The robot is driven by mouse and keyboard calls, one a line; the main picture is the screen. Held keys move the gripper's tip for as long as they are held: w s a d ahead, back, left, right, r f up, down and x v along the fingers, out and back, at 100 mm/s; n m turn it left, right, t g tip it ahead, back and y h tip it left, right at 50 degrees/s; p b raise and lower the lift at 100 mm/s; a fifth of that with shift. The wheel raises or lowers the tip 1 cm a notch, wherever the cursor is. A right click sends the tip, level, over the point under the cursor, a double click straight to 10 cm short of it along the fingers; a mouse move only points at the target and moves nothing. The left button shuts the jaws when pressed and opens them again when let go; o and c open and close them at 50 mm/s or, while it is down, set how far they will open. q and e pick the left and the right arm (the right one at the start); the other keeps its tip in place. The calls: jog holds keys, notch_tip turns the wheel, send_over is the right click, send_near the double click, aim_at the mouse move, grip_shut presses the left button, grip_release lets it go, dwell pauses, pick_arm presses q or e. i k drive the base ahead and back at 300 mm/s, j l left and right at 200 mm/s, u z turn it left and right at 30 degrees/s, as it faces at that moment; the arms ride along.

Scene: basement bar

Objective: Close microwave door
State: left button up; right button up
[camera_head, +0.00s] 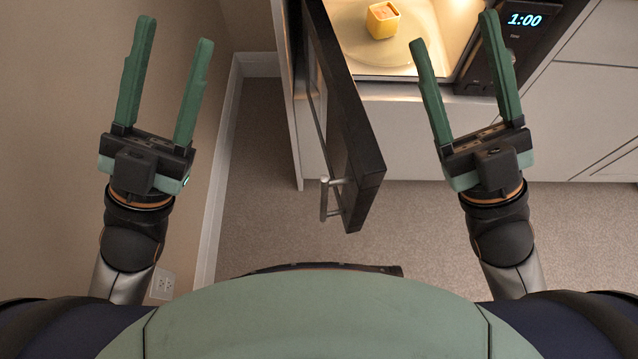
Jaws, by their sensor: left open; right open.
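The microwave door (345,125) is dark and stands wide open, swung out toward me from the left side of the microwave. Its metal handle (325,198) is on the door's left face, near the end closest to me. The microwave (487,75) is lit inside, with a clock reading 1:00. A small yellow cube-shaped item (383,20) sits on the round glass plate (375,55) inside. My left gripper (175,48) is open and empty, left of the door and apart from it. My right gripper (453,42) is open and empty, right of the door, in front of the microwave.
A beige wall (195,20) with a white baseboard (222,150) runs along the left, close to my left gripper. White cabinets (570,125) stand below and right of the microwave. The carpeted floor (260,190) is clear around the door.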

aim_at(357, 169)
jog(key=k+j+u, duration=0.1)
jog(key=k+u, duration=0.15)
jog(key=k, duration=0.3)
jog(key=k+j+u, duration=0.25)
jog(key=k, duration=0.25)
jog(key=l, duration=0.1)
